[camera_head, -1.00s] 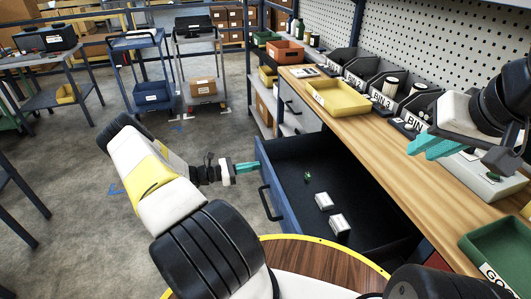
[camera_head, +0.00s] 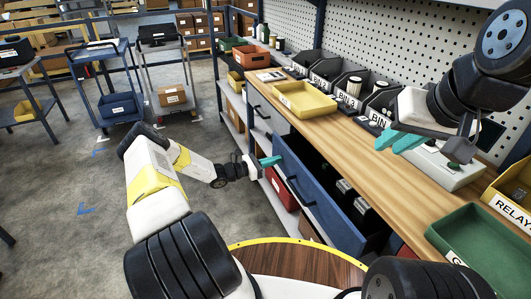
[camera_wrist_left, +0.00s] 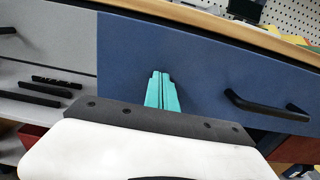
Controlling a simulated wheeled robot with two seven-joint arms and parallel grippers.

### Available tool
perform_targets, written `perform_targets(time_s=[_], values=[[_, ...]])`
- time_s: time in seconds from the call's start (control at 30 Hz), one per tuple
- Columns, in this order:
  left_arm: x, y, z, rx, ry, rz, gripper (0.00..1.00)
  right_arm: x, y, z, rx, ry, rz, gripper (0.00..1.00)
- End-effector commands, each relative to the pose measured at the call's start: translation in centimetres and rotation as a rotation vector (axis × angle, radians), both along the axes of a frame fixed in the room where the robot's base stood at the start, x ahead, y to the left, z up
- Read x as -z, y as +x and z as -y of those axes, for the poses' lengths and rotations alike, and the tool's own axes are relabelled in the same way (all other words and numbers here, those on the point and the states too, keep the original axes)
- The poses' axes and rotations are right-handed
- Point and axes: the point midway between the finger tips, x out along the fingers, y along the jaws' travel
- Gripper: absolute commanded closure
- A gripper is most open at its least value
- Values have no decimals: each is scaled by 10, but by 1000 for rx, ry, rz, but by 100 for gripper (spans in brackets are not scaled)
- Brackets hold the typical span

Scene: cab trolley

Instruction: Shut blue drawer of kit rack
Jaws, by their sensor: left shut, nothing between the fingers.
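The blue drawer (camera_head: 325,208) of the kit rack is partly open under the wooden worktop. A strip of its dark inside shows, with small pale boxes (camera_head: 345,186) in it. Its black handle (camera_head: 300,192) is on the front, and it also shows in the left wrist view (camera_wrist_left: 268,106). My left gripper (camera_head: 269,161) is shut and empty, its teal fingertips at the far end of the blue front. In the left wrist view the fingers (camera_wrist_left: 161,90) point at the blue face; contact is not certain. My right gripper (camera_head: 400,140) is above the worktop; its jaw opening is unclear.
The worktop (camera_head: 345,133) carries a yellow tray (camera_head: 304,99), black bins, a grey control box (camera_head: 447,167) and a green tray (camera_head: 475,240). A grey drawer (camera_head: 268,113) is beside the blue one, a red bin (camera_head: 282,188) below. Open floor lies left.

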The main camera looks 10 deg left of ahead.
Motion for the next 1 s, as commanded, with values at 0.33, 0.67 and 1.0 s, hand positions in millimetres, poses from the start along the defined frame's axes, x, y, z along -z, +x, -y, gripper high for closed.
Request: perform_targets(time_s=[0.33, 0.67, 1.0], values=[[0, 40, 61, 2, 0, 0, 100, 0, 0, 0, 0, 0, 0, 78], [0, 55, 82, 0, 0, 1, 100, 0, 0, 0, 0, 0, 0, 78], [-1, 58, 85, -1, 1, 1, 100, 0, 0, 0, 0, 0, 0, 78]])
